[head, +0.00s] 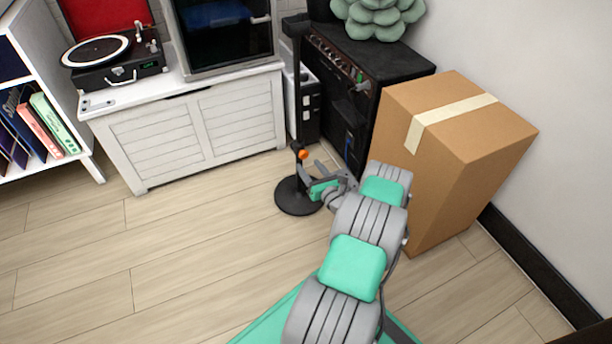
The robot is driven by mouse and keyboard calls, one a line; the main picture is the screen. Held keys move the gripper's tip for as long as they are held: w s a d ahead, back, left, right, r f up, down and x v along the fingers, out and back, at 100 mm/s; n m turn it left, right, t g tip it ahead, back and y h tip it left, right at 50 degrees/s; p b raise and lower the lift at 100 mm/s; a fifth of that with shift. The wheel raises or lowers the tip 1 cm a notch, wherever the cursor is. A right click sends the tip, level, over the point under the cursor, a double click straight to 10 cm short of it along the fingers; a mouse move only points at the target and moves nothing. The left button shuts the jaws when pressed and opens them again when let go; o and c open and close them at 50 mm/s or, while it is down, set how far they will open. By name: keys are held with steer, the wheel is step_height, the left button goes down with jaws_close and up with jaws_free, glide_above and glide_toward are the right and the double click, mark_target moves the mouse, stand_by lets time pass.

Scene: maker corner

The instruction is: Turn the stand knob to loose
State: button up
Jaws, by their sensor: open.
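A black stand (297,116) rises from a round black base (290,202) on the floor, in the middle of the head view. A small orange knob (303,154) sits low on its upright pole. My gripper (309,176) is open, just right of the pole and slightly below the knob in the picture. Its fingers point toward the stand. I see no object between them. Whether a finger touches the pole or knob is too small to tell. The knob's markings and setting cannot be read.
A large cardboard box (480,165) stands close to the right of my arm. A black amplifier (365,60) is behind the stand. A white cabinet (195,135) carries a turntable (112,70) and a glass-fronted case (222,32). The wooden floor (150,255) at left is clear.

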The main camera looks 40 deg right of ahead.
mark_target(305, 156)
steer(key=shift+m+h, duration=0.5)
steer(key=shift+m, duration=0.3)
steer(key=w+d+b, duration=0.1)
steer(key=w+d+f, duration=0.1)
steer(key=w, duration=0.1)
steer(key=w+d+b, duration=0.1)
steer(key=w, duration=0.1)
steer(key=shift+f+b, duration=0.35)
steer(key=shift+w+d+r, duration=0.1)
steer(key=shift+w, duration=0.45)
steer(key=shift+c, duration=0.6)
jaws_close()
